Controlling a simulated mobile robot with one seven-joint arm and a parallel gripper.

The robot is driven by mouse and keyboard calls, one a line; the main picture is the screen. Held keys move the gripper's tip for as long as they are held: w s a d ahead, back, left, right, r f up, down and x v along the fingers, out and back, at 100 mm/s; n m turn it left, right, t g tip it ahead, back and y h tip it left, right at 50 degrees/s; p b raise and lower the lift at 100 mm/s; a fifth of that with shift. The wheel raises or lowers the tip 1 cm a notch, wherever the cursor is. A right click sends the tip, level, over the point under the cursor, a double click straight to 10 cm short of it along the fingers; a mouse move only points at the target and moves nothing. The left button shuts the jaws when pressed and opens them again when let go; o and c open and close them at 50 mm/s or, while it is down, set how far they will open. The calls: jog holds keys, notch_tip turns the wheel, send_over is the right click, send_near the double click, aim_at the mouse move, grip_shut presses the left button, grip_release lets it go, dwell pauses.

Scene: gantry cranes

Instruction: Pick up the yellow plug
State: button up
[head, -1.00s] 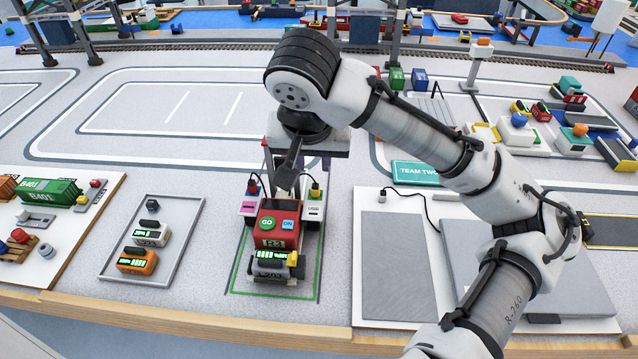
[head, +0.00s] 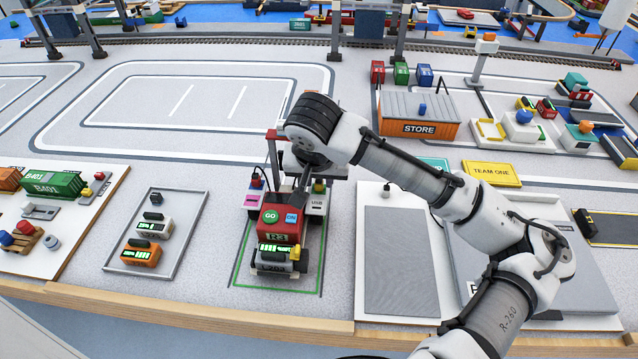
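The yellow plug appears as a small yellow bit (head: 318,182) at the top of the white box marked USB (head: 317,202), mostly hidden by my gripper. My gripper (head: 304,186) points down just behind the red R3 vehicle (head: 281,226), close to the USB box. Only part of its dark end shows, so I cannot tell whether its fingers are open, shut or touching the plug. A second small yellow piece (head: 295,254) sits at the vehicle's front right corner.
A pink-marked box with a dark plug (head: 256,184) stands left of the vehicle. A grey tray (head: 184,243) with battery-like blocks lies further left. A flat grey panel (head: 390,260) lies on the right. A STORE container (head: 419,116) stands behind.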

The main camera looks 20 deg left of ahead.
jog(key=shift+c, duration=0.5)
grip_shut()
jog(key=shift+r, duration=0.1)
